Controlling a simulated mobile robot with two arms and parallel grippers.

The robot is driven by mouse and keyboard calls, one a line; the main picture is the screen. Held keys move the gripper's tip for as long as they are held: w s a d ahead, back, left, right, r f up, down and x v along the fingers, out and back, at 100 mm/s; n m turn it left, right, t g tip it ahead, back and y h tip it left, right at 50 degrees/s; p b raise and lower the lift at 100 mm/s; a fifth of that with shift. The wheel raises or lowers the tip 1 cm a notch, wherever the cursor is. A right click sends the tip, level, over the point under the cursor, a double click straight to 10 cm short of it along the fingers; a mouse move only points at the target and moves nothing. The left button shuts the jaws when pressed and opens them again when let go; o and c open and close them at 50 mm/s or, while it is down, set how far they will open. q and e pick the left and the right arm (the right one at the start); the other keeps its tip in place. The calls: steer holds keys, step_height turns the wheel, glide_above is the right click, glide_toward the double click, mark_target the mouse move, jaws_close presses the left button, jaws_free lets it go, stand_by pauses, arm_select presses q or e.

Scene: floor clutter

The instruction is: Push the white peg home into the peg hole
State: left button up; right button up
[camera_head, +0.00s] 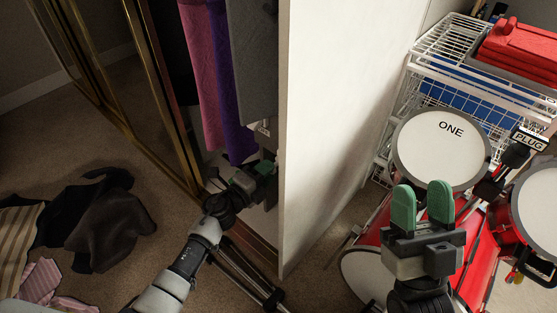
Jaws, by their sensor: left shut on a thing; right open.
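My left gripper (265,168) is at the closet opening, beside the edge of the white wall panel. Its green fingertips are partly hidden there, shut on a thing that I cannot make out. My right gripper (422,205) is open and empty, with its two green fingers pointing up in front of the drums. I cannot pick out the white peg or the peg hole in this view.
The white panel (325,130) stands between my grippers. Purple and pink cloths (215,75) hang in the closet. Dark clothes (105,220) lie on the carpet at left. A red drum kit (440,150), a white wire rack (440,60) and a "PLUG" label (530,138) are at right.

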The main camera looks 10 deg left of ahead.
arm_select(q)
steer(key=shift+s+a, duration=0.15)
steer(key=shift+s, duration=0.05)
arm_select(e)
steer(key=shift+w+f, duration=0.1)
steer(key=shift+w, duration=0.1)
arm_select(q)
steer(key=shift+p+v, duration=0.55)
steer(key=shift+v, duration=1.3)
arm_select(e)
steer(key=shift+w+a+f+g+h, duration=0.1)
steer(key=shift+w+f+g+h, duration=0.25)
steer(key=shift+w+f+g, duration=0.3)
steer(key=shift+w+a+f+g+h, duration=0.1)
steer(key=shift+w+f+g+h, duration=0.3)
steer(key=shift+g, duration=0.45)
arm_select(q)
steer(key=shift+r, duration=0.1)
